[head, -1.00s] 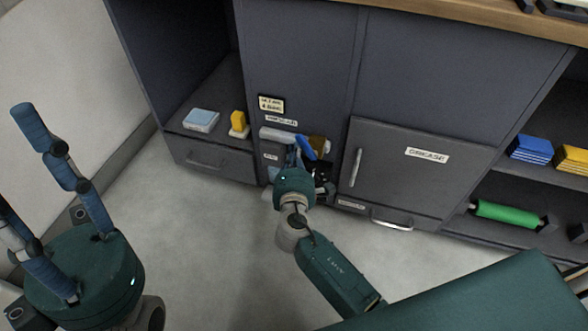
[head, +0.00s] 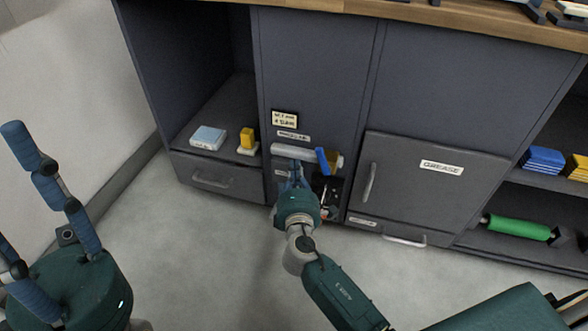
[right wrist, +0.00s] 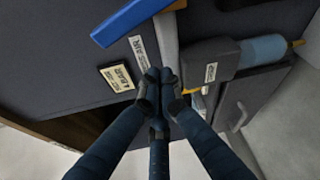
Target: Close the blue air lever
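The blue lever (head: 322,160) sits at the right end of a pale grey horizontal pipe (head: 290,151) on the cabinet front. It stands steeply, roughly crosswise to the pipe. In the right wrist view the blue lever (right wrist: 130,20) crosses the top, beyond my fingertips and apart from them. My right gripper (head: 294,175) is just below the pipe, left of the lever. In the right wrist view its fingertips (right wrist: 160,77) are drawn together beside the pipe, with nothing visible held. My left gripper (head: 14,190) is at the left edge, fingers spread and empty, partly cut off.
Labels (head: 285,119) are above the pipe. A grey unit with a blue cylinder (right wrist: 262,48) shows in the right wrist view. A drawer marked GREASE (head: 440,167) is at right. A shelf at left holds a light-blue block (head: 208,137) and yellow item (head: 247,138). Open floor lies in front.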

